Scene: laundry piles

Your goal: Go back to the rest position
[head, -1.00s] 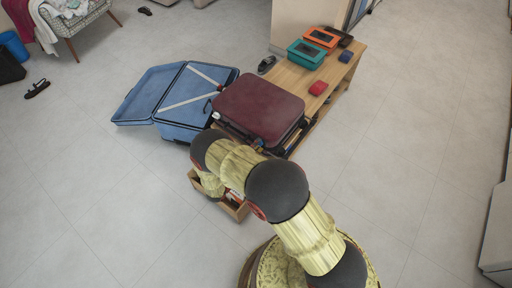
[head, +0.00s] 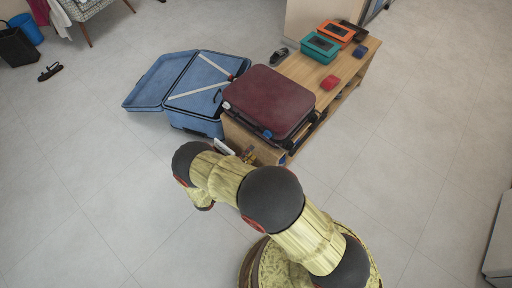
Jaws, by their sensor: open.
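My arm (head: 225,180) reaches from my base at the lower right toward the left, and it is bent with its last visible links over the floor. My gripper's fingers do not show in the head view; they are hidden below or behind the arm. No held thing can be seen. The arm's end part is in front of the near end of a wooden bench (head: 300,68) and stands apart from the blue suitcase (head: 147,86) in the picture.
A closed maroon suitcase (head: 268,100) lies on the bench's near end. Teal (head: 320,48) and orange (head: 335,31) boxes and a red item (head: 329,83) stand farther along. A bin (head: 17,45) and a sandal (head: 50,71) are at the left.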

